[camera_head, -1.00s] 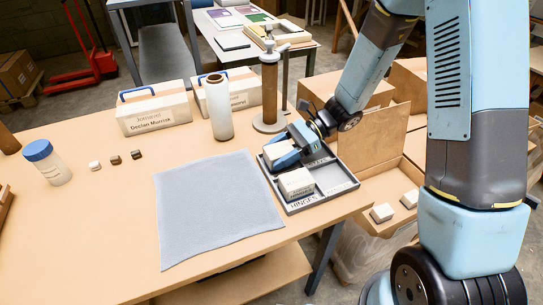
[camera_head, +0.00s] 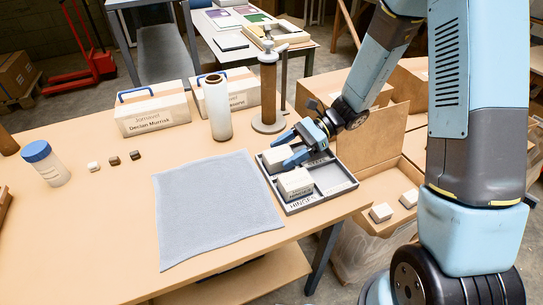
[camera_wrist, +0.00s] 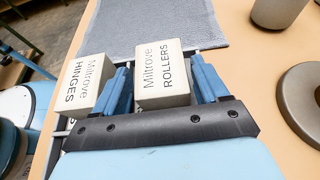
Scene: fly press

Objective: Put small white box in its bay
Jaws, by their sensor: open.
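A small white box marked Miltrove ROLLERS (camera_wrist: 163,75) sits in the back left bay of the grey divided tray (camera_head: 340,187); it also shows in the head view (camera_head: 275,158). My gripper (camera_head: 283,152) is open, with its blue fingers apart on either side of this box in the wrist view (camera_wrist: 162,75). Whether the fingers touch it I cannot tell. A second white box marked Miltrove HINGES (camera_wrist: 87,83) stands in the front left bay, beside the first; it shows in the head view (camera_head: 295,183) behind the HINGES label.
A grey cloth (camera_head: 215,210) lies left of the tray. A brown post on a round base (camera_head: 268,95) and a pale cylinder (camera_head: 217,108) stand behind. An open carton (camera_head: 385,215) with small white boxes is at right. The tray's right bays look empty.

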